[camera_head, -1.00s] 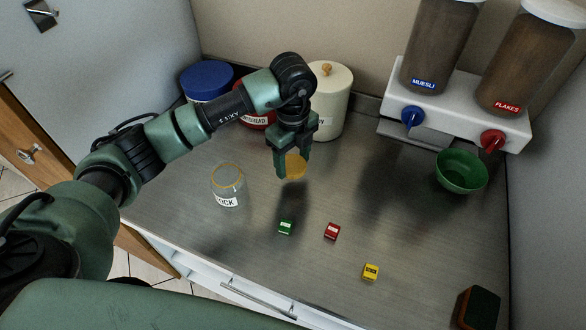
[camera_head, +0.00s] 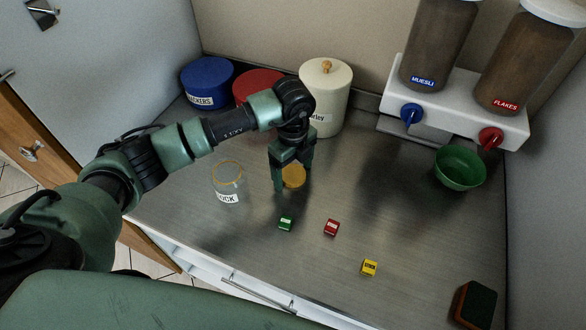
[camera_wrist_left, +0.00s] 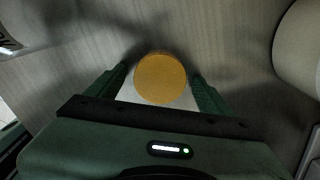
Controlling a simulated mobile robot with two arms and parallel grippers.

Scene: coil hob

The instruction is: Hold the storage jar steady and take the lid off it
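The clear storage jar (camera_head: 228,182) stands upright on the counter with an amber ring at its rim. Its white label reads partly "OCK", and no lid is on it. The round yellow-orange lid (camera_head: 294,177) is to the right of the jar, low at the counter. My left gripper (camera_head: 293,180) is over the lid, with one finger on each side. In the left wrist view the lid (camera_wrist_left: 161,79) lies between the fingers, with a narrow gap on each side, so the gripper looks open. My right gripper is not in view.
Blue (camera_head: 207,80), red (camera_head: 258,86) and cream (camera_head: 326,95) canisters stand at the back. Small green (camera_head: 286,223), red (camera_head: 331,228) and yellow (camera_head: 369,268) boxes lie in front. A green bowl (camera_head: 460,167) is below the dispensers (camera_head: 450,95). A sponge (camera_head: 475,305) is front right.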

